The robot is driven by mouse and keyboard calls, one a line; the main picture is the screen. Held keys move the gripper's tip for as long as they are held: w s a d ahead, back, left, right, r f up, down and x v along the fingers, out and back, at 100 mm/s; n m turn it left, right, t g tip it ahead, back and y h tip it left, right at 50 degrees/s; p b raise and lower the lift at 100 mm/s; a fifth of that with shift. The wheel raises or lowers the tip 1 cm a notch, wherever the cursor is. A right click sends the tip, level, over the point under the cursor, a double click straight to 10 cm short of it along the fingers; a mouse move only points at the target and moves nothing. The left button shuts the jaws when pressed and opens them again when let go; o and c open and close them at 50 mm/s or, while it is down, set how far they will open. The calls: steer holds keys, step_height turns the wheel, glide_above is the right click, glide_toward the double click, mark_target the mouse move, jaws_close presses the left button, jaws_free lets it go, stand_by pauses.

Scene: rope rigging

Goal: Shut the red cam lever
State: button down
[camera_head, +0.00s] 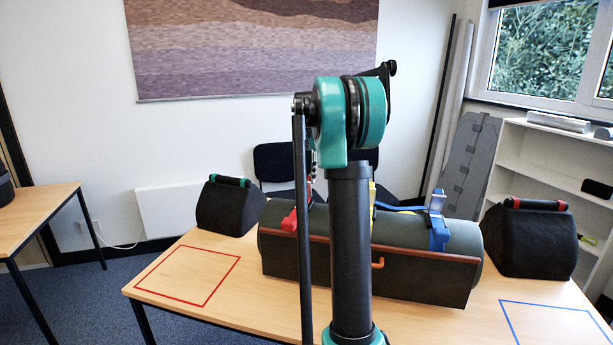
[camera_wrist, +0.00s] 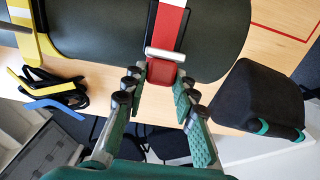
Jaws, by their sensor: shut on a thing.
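The red cam lever (camera_wrist: 163,74) sits at the end of a red and white strap on a dark green roll, beside a metal bar, in the wrist view. My gripper (camera_wrist: 160,84) has one finger on each side of the lever and is shut on it. In the head view the red lever (camera_head: 289,222) shows at the left part of the roll (camera_head: 400,232), partly behind my arm. My gripper is hidden there by my own arm. I cannot tell from these frames how far the lever is turned.
A yellow strap (camera_wrist: 28,42) and a blue cam lever (camera_head: 438,232) are also on the roll. Black bags stand left (camera_head: 228,208) and right (camera_head: 530,240) on the table. A red outlined square (camera_head: 150,287) and a blue one (camera_head: 503,312) are empty where visible.

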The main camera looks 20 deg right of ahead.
mark_target(304, 189)
stand_by(0.3)
steer(key=shift+s+a+f+t+h, duration=0.1)
steer(key=shift+s+a+t+h, duration=0.35)
steer(key=shift+t, duration=0.2)
steer(key=shift+s+a+t+h, duration=0.2)
steer(key=shift+s+t+h, duration=0.15)
steer(key=shift+s+t, duration=0.25)
steer(key=shift+s+a+f+t+h, duration=0.3)
steer(key=shift+s+a+t+h, duration=0.35)
steer(key=shift+t, duration=0.5)
steer(key=s+t+h, duration=0.1)
steer(key=f+t+h, duration=0.1)
steer(key=t, duration=0.1)
steer(key=shift+s+a+f, duration=0.2)
steer(key=shift+s+a, duration=0.15)
steer(key=shift+a, duration=0.05)
steer(key=shift+s+a+f+t+h, duration=0.2)
steer(key=shift+s+f+t+h, duration=0.1)
steer(key=shift+f+t+h, duration=0.3)
steer(key=shift+s+a+f+t+h, duration=0.15)
steer(key=shift+s+f+t+h, duration=0.15)
steer(key=shift+t, duration=0.4)
steer(key=c, duration=1.2)
jaws_free()
